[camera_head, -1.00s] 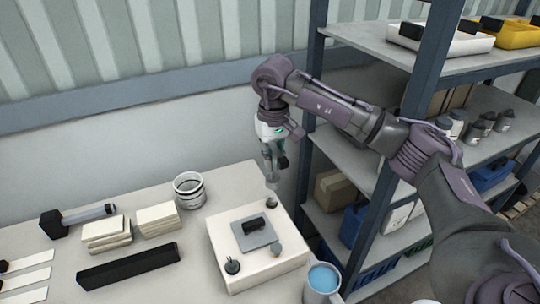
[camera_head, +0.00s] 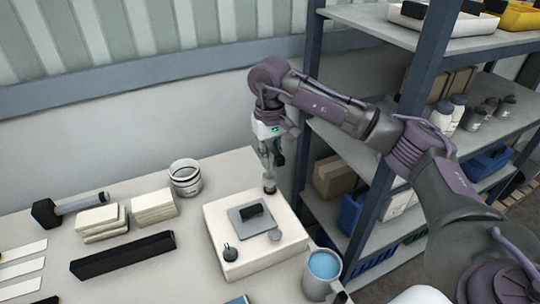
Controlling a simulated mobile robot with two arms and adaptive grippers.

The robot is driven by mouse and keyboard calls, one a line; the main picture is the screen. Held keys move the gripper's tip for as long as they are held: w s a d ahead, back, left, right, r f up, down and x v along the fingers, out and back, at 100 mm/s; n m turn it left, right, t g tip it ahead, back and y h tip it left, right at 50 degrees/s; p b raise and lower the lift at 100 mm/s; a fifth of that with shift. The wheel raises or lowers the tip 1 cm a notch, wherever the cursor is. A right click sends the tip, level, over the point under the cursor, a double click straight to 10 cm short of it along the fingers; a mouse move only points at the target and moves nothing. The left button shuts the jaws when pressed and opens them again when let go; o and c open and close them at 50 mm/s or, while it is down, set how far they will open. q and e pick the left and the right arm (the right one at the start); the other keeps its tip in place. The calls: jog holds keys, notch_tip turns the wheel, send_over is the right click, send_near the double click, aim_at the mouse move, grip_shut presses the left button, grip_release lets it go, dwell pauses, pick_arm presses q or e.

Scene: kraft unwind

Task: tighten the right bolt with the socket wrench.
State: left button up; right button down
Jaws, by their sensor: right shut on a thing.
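A white block (camera_head: 240,268) with a grey plate (camera_head: 239,217) and a black piece on top stands on the table. A bolt (camera_head: 269,189) is at its far right corner and another dark bolt (camera_head: 230,253) is at its near left. My right gripper (camera_head: 271,148) hangs above the far right corner, shut on the socket wrench (camera_head: 268,170), which points down. The wrench's lower end meets or nearly meets the far right bolt; I cannot tell how fully it is seated. My left gripper is not in view.
The table (camera_head: 150,215) carries a hammer (camera_head: 75,208), stacked pale blocks (camera_head: 103,222), a black bar (camera_head: 122,255) and a white tin (camera_head: 185,178). A mug (camera_head: 322,275) stands right of the white block. A blue-grey shelf rack (camera_head: 400,130) stands behind my right arm.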

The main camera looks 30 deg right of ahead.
jog(key=shift+f+b, duration=0.4)
jog(key=shift+b, duration=0.15)
dwell(0.9)
jog(key=shift+f+b, duration=0.45)
jog(key=shift+b, duration=0.2)
dwell(1.0)
dwell(0.3)
jog(key=shift+m, duration=2.3)
